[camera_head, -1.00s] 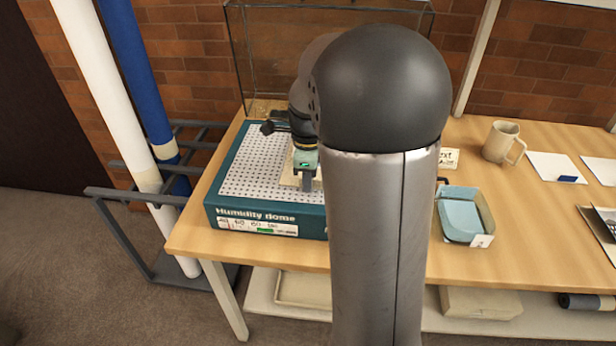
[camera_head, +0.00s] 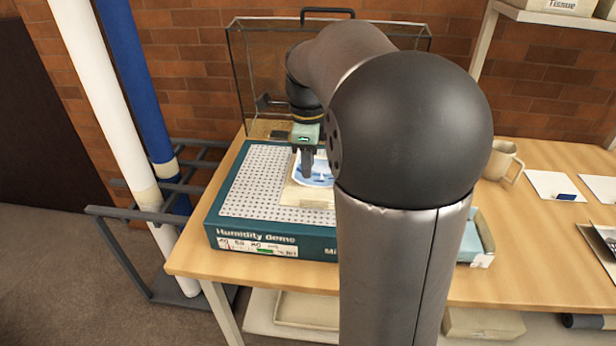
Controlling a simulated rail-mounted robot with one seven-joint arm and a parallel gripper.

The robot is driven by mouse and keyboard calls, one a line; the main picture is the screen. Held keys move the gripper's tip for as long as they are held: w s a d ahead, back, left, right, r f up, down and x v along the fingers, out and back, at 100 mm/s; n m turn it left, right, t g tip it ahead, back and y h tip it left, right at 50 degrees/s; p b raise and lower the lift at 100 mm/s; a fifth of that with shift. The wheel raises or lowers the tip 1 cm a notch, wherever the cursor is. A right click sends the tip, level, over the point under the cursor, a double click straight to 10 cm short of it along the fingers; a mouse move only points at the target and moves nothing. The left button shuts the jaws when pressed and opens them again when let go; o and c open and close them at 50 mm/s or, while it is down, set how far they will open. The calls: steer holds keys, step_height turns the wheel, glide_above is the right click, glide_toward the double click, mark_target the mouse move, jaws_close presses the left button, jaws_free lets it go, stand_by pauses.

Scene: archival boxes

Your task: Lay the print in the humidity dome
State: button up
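The humidity dome (camera_head: 270,228) is a teal box with a white perforated top. Its clear glass-like cover (camera_head: 262,80) stands up behind it, with a black handle on top. A print (camera_head: 318,174) with a blue and white picture lies on a cream board or sheet (camera_head: 298,196) on the perforated top, partly hidden behind my arm. My gripper (camera_head: 308,172) points down above the near-left part of the print. I see its fingers edge-on, so I cannot tell whether they are apart, or whether they touch the print.
My arm hides the dome's right side and the table's middle. A blue-lined tray (camera_head: 476,243), a beige mug (camera_head: 502,160) and a white card (camera_head: 553,185) are to the right. White and blue rolls (camera_head: 112,130) lean on a rack at left. A shelf (camera_head: 560,18) is above right.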

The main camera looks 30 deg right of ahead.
steer(key=s+a+f+n, duration=0.5)
steer(key=s+a+n, duration=0.2)
steer(key=s+n, duration=0.3)
steer(key=s+a+f+n, duration=0.5)
steer(key=s+a+n, duration=0.2)
steer(key=n, duration=0.8)
steer(key=s, duration=0.2)
steer(key=shift+s+f, duration=0.4)
